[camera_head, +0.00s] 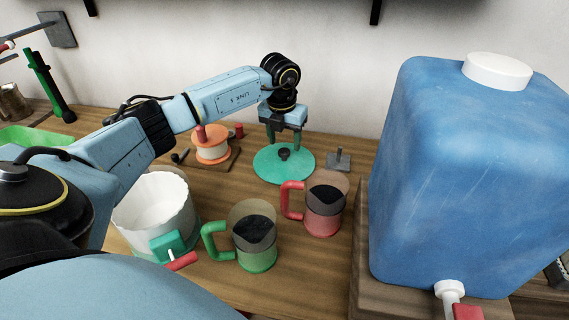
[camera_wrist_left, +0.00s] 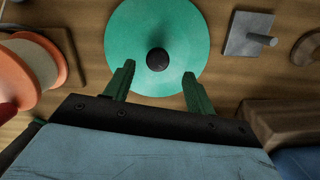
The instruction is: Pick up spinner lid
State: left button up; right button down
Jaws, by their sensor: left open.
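The spinner lid (camera_head: 270,166) is a flat green disc with a dark knob at its centre. It lies on the wooden counter near the back, and it fills the upper middle of the left wrist view (camera_wrist_left: 158,30). My left gripper (camera_head: 283,145) is above the lid with its fingers pointing down. In the left wrist view its two green fingers (camera_wrist_left: 157,82) are spread apart, with the knob beyond and between their tips. Nothing is between the fingers. My right gripper is not in view. The white bowl (camera_head: 150,215) with a green fitting and red handle stands at the left.
A green-handled cup (camera_head: 254,240) and a red-handled cup (camera_head: 323,208) stand in front of the lid. An orange spool (camera_head: 211,145) is left of it, and a grey plate with a peg (camera_head: 338,161) is right. A large blue water tank (camera_head: 470,180) blocks the right side.

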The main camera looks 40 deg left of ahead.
aim_at(284, 151)
pick_arm(q)
jog(key=shift+f, duration=0.45)
jog(key=f, duration=0.3)
jog(key=f+b, duration=0.1)
jog(key=shift+w+a+f, duration=0.15)
jog(key=shift+w+a, duration=0.1)
jog(key=shift+w, duration=0.1)
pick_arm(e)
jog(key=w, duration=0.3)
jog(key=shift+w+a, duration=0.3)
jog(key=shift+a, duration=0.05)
pick_arm(q)
jog(key=c, duration=1)
